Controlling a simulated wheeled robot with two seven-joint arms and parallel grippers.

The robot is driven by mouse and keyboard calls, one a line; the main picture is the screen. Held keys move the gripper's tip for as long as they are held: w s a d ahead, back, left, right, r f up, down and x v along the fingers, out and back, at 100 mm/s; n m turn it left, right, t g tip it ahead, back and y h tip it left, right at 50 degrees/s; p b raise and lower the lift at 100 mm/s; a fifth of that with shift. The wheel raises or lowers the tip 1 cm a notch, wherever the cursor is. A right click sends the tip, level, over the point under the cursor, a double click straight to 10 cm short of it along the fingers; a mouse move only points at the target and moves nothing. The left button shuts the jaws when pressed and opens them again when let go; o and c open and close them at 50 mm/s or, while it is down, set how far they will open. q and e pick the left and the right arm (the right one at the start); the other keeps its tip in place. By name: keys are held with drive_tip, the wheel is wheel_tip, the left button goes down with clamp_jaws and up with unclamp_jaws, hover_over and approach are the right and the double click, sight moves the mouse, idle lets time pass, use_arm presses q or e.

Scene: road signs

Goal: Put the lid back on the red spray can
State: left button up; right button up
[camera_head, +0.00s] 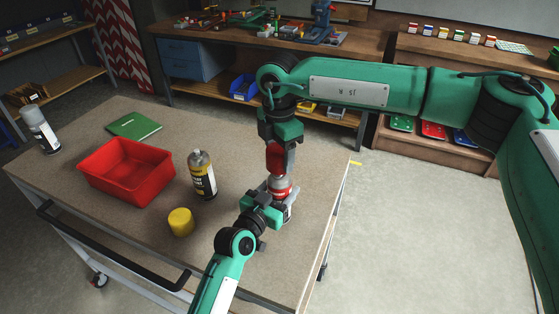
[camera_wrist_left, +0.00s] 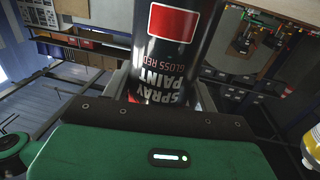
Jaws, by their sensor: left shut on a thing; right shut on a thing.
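The spray can (camera_head: 280,186) stands near the right end of the table. My left gripper (camera_head: 281,207) is shut around its lower body from the front. In the left wrist view the can (camera_wrist_left: 172,50) is dark with a red square and reads "SPRAY PAINT GLOSS RED"; its top is out of that view. The red lid (camera_head: 275,158) is held by my right gripper (camera_head: 278,155), which comes from above and is shut on it. The lid is right above the can's top, roughly in line with it. I cannot tell whether they touch.
A black-and-yellow can (camera_head: 202,177) and a yellow cap (camera_head: 181,222) stand left of my grippers. A red bin (camera_head: 126,172), a green book (camera_head: 134,125) and a white can (camera_head: 40,129) are farther left. The table's right edge (camera_head: 335,215) is close.

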drive_tip(key=shift+f, duration=0.9)
drive_tip(key=shift+f, duration=0.9)
drive_tip(key=shift+f, duration=0.65)
drive_tip(key=o, duration=1.1)
wheel_tip(320, 180, up, 12)
drive_tip(key=shift+r, duration=0.1)
